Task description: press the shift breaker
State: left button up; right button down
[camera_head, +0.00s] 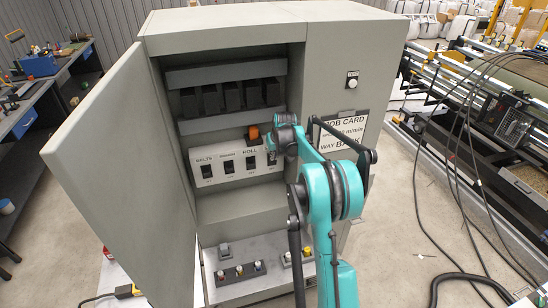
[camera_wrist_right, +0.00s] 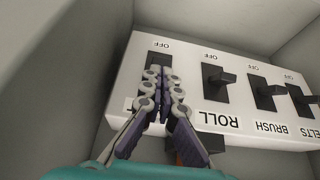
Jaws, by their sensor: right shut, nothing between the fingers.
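The white breaker panel (camera_head: 238,176) sits inside the open grey cabinet, with a row of black breakers. BELTS and ROLL are legible on it in the head view. The rightmost breaker there (camera_head: 271,159) is partly behind my right gripper (camera_head: 271,150). In the right wrist view the fingers of my right gripper (camera_wrist_right: 162,80) are shut and empty, directly in front of this end breaker (camera_wrist_right: 158,59). Its label is mostly hidden by the fingers. I cannot tell whether the tips touch its lever. The ROLL breaker (camera_wrist_right: 216,84) is beside it. My left gripper is not in view.
The cabinet door (camera_head: 120,165) stands open at the left. Dark modules (camera_head: 230,98) fill a shelf above the panel. A control box with coloured buttons (camera_head: 240,272) is below. Loose black cables (camera_head: 462,150) hang at the right.

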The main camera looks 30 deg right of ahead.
jog(key=f+t+b, duration=0.1)
jog(key=t+b, duration=0.1)
jog(key=b, duration=0.2)
jog(key=s+f+t+h+b, duration=0.1)
jog(key=t+b, duration=0.2)
jog(key=b, duration=0.1)
jog(key=s+f+t+h+b, duration=0.1)
jog(key=t+b, duration=0.1)
jog(key=b, duration=0.2)
jog(key=shift+a, duration=0.25)
jog(key=shift+w+d+r, duration=0.15)
jog(key=shift+w+r, duration=0.2)
jog(key=shift+w, duration=0.25)
